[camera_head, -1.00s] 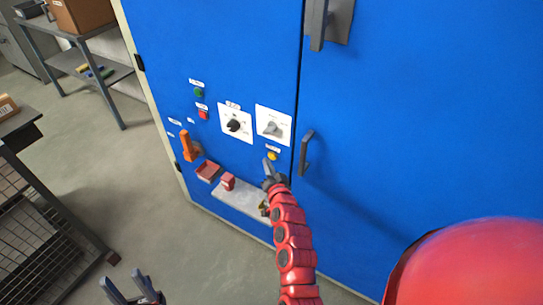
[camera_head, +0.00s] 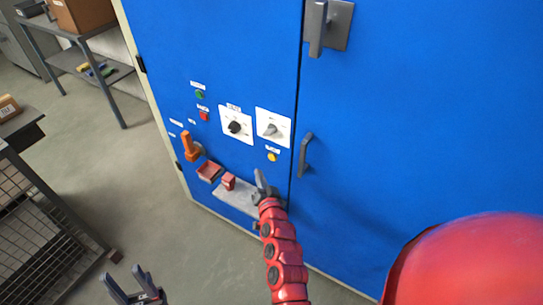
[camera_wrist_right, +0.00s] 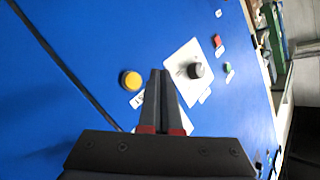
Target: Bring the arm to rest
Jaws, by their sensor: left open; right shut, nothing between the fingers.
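My right arm, red and segmented, reaches up from the bottom centre of the head view. Its gripper (camera_head: 260,180) is shut and empty, in front of the blue cabinet (camera_head: 400,130) and below the yellow button (camera_head: 272,157). In the right wrist view the shut fingers (camera_wrist_right: 161,75) point towards the cabinet face, with the yellow button (camera_wrist_right: 131,80) left of the tips and a dial (camera_wrist_right: 196,70) right of them. My left gripper (camera_head: 127,278) is open and empty at the bottom left of the head view, over the floor.
The cabinet carries a black knob (camera_head: 235,127), a grey knob (camera_head: 271,129), a green button (camera_head: 200,95), a red button (camera_head: 204,116), an orange lever (camera_head: 188,146), a grey ledge (camera_head: 232,197) and door handles (camera_head: 306,155). A wire-sided cart (camera_head: 40,225) stands left. Floor between is clear.

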